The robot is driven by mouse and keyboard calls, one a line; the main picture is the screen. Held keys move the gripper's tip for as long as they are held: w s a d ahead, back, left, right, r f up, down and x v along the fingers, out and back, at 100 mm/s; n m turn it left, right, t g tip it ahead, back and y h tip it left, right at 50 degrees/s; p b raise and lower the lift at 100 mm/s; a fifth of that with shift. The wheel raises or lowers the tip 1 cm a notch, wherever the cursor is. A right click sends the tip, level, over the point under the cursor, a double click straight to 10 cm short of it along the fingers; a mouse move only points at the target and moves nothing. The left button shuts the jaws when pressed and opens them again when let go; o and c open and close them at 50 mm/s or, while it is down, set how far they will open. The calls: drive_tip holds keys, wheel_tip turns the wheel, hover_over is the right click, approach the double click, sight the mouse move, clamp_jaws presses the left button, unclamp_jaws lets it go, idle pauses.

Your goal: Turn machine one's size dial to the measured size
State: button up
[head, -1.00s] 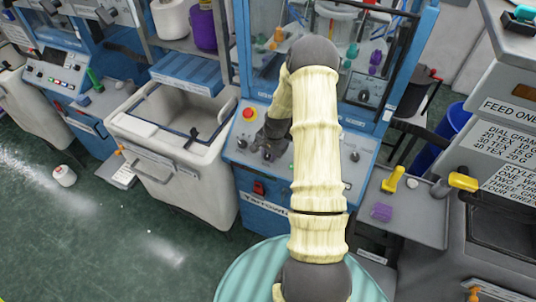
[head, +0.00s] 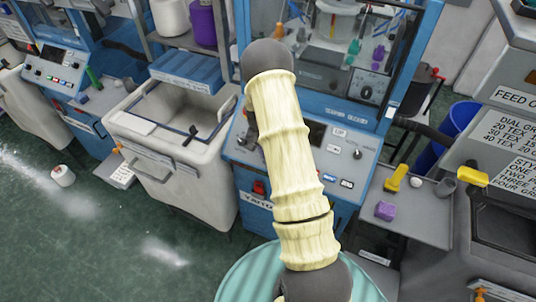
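A blue knitting machine stands in front of me with a sloped pale blue control panel (head: 340,172). A dark knob (head: 357,153) sits at the panel's right. I cannot tell which is the size dial, or read a setting or machine number. My gripper (head: 250,124) is mostly hidden behind my cream-sleeved arm, by the panel's left end. Its fingers and any contact with the controls there cannot be made out. A red switch (head: 259,187) is on the front below.
A sign (head: 500,136) lists tex values. A white bin (head: 180,180) stands left. A cone (head: 63,175) lies on the floor.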

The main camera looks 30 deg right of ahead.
drive_tip(key=shift+w+a+n+g+h+b, duration=0.15)
drive_tip(key=shift+n+g+h+b, duration=0.5)
drive_tip(key=shift+n, duration=0.65)
drive_tip(key=o, duration=1)
drive_tip(key=shift+r, duration=0.1)
drive_tip(key=b+v, duration=0.3)
drive_tip(key=v, duration=1.4)
drive_tip(key=shift+a+b, duration=0.2)
drive_tip(key=shift+b, duration=0.15)
drive_tip(key=shift+r, duration=0.1)
